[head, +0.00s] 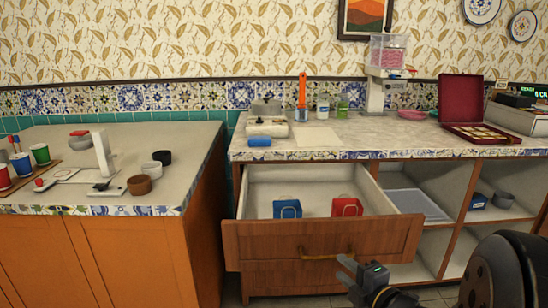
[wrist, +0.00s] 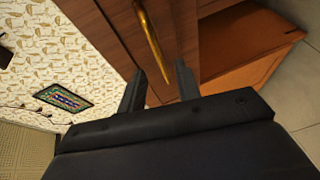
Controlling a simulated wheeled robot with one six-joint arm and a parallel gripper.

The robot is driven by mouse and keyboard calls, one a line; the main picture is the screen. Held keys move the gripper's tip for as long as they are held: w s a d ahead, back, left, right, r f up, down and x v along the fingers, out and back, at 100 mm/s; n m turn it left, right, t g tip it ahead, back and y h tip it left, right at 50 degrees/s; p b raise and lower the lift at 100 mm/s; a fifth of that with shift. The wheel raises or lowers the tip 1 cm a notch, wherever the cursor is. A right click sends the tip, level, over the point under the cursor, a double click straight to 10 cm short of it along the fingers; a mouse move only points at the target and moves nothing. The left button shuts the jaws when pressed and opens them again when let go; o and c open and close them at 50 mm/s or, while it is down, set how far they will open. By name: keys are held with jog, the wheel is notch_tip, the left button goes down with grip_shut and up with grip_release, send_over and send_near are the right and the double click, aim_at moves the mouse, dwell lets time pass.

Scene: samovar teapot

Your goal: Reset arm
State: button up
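My gripper (head: 350,272) is in front of the open drawer (head: 266,243), low and to the right of the middle in the head view. In the wrist view my gripper (wrist: 160,82) has its two dark fingers apart with nothing between them. The drawer's brass handle (head: 326,255) is close to the fingers but apart from them in the wrist view (wrist: 150,40). My arm shows at the lower right.
Open shelves (head: 410,240) are right of the drawer. The left counter (head: 120,130) bears cups and bowls. A floor gap lies between the cabinets.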

aim_at(331, 258)
jog(key=shift+b+x, duration=0.55)
jog(key=shift+x, duration=2.95)
